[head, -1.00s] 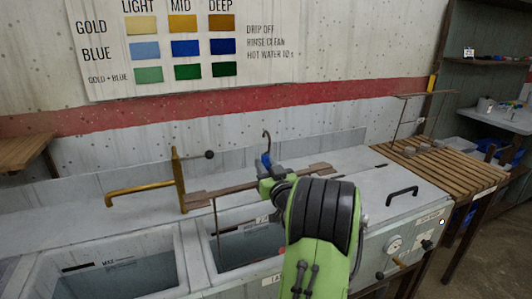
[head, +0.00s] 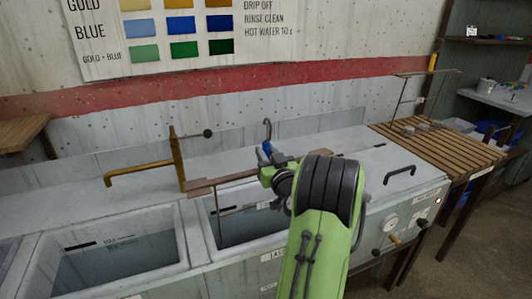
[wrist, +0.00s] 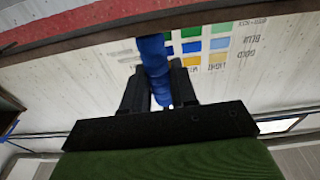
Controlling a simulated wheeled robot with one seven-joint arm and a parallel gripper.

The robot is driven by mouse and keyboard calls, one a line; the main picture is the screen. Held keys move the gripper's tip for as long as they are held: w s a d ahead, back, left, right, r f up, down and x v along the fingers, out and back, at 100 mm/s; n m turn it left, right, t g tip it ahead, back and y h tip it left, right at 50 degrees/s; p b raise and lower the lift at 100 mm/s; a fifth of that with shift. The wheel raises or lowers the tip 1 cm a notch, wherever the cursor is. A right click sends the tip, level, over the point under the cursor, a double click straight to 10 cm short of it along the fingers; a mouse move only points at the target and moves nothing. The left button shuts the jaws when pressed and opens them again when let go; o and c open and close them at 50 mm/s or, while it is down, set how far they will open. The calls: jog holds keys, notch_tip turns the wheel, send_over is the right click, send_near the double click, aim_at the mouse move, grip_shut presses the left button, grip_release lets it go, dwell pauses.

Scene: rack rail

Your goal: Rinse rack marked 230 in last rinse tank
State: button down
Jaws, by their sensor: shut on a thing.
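My gripper (head: 266,160) is shut on the blue grip (head: 266,148) of a hanging rack. In the wrist view the blue grip (wrist: 153,65) sits between both black fingers. A hook (head: 267,128) rises above the grip. My arm hides much of this tank. No number is readable on the rack.
A brass tap (head: 140,172) and upright post stand close to the bar's left end. Another tank (head: 112,262) is at left. A lidded section with a black handle (head: 400,173) lies right. Another rack (head: 428,74) stands over the slatted wooden board (head: 440,150).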

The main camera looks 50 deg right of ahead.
jog(key=p+x, duration=0.1)
jog(key=x, duration=0.2)
jog(key=shift+w+f, duration=0.1)
jog(key=shift+w, duration=0.05)
dwell(0.4)
dwell(2.3)
jog(key=r+p, duration=0.3)
jog(key=r, duration=0.3)
jog(key=s+r+p, duration=0.1)
jog(key=r+p, duration=0.3)
jog(key=r, duration=0.2)
jog(key=a+r+p, duration=0.1)
jog(key=r+p, duration=0.3)
jog(key=r, duration=0.2)
jog(key=shift+s+r, duration=0.1)
jog(key=shift+s, duration=0.25)
